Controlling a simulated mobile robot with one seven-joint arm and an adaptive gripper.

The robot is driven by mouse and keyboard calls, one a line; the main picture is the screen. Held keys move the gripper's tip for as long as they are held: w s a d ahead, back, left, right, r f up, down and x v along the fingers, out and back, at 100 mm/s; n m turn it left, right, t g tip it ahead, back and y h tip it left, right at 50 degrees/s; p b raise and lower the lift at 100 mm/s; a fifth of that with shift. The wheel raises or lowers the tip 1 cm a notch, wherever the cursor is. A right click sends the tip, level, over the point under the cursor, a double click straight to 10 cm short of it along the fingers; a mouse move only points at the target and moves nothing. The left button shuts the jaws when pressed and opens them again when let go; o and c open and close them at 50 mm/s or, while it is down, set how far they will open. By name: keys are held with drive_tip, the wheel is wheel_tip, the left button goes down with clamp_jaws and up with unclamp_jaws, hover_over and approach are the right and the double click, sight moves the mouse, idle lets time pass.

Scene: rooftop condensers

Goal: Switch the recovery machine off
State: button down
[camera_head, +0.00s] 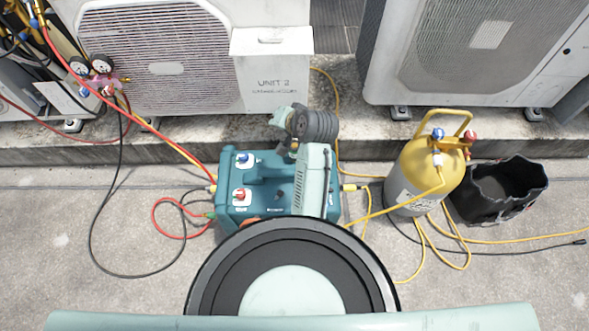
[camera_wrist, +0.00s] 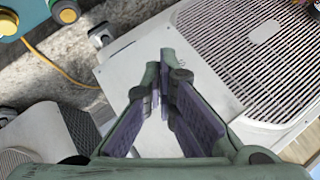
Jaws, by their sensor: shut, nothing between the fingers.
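The recovery machine (camera_head: 265,166) is a teal box on the ground at the centre of the head view. It has a blue knob (camera_head: 243,158) and a red knob (camera_head: 241,194) on its left part. A small dark detail (camera_head: 279,197) lies right of the red knob; I cannot tell whether it is the power switch or how it is set. My arm hides the right part. My gripper (camera_wrist: 168,80) is shut and empty. In the head view it is over the machine's back edge. In the wrist view, a corner of the machine (camera_wrist: 22,18) shows at top left, apart from the fingers.
The UNIT 2 condenser (camera_head: 275,85) stands behind the machine, another condenser (camera_head: 470,55) at back right. A yellow-grey cylinder (camera_head: 425,175) and a black bag (camera_head: 500,190) stand at right. Gauges (camera_head: 90,66) hang at left. Red, black and yellow hoses cross the ground.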

sight(278, 196)
drive_tip(key=s+d+f+m+g, duration=0.2)
drive_tip(key=s+d+f, duration=0.2)
drive_tip(key=s+f, duration=0.1)
drive_tip(key=s+d+f+m+g+y, duration=0.1)
drive_tip(key=s+d+f+m+g, duration=0.1)
drive_tip(key=s+f, duration=0.4)
drive_tip(key=shift+s+d+f+g+p, duration=0.25)
drive_tip(key=shift+s+d+g+p, duration=0.3)
drive_tip(key=shift+s+d, duration=0.55)
drive_tip(key=x, duration=1)
drive_tip(key=shift+w+r, duration=0.1)
drive_tip(key=shift+r, duration=0.1)
drive_tip(key=shift+a+h, duration=0.1)
drive_tip(key=shift+h, duration=0.2)
